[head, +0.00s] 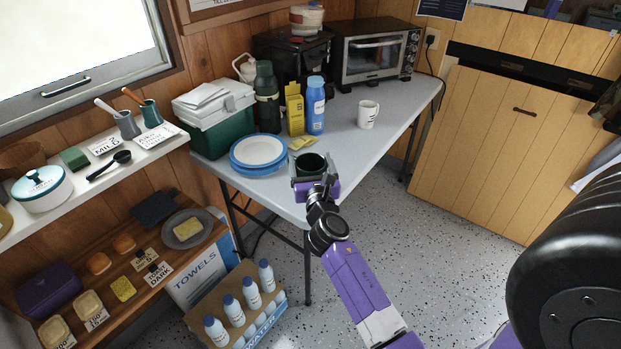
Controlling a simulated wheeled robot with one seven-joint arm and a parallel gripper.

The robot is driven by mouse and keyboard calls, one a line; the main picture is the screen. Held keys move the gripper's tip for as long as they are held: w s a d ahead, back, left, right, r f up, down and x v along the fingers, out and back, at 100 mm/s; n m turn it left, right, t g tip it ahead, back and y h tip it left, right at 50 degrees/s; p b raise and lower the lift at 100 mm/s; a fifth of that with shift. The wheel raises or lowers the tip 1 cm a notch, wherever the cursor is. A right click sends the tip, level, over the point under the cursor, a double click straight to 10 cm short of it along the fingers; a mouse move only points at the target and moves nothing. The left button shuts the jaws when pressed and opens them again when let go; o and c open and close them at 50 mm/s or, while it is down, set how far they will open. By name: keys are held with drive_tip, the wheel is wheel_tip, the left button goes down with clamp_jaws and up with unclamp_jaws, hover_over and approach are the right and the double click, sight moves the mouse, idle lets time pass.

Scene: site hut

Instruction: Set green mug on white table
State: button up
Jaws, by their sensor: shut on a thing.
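The green mug (310,161) is dark green, upright, with its open top facing the camera. My gripper (314,180) is shut on it at the front edge of the white table (365,150). The gripper's grey and purple body hides the mug's lower side, so I cannot tell whether its base touches the table. The tabletop right of the mug is bare.
A blue bottle (315,106), yellow box (294,110) and white mug (367,114) stand behind. A toaster oven (375,55) is at the back.

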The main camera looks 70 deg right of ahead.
sight(309, 164)
drive_tip(key=shift+f+b, duration=0.95)
drive_tip(key=shift+f, duration=0.9)
drive_tip(key=shift+f, duration=0.15)
drive_tip(key=o, duration=1.6)
drive_tip(key=shift+o, duration=0.2)
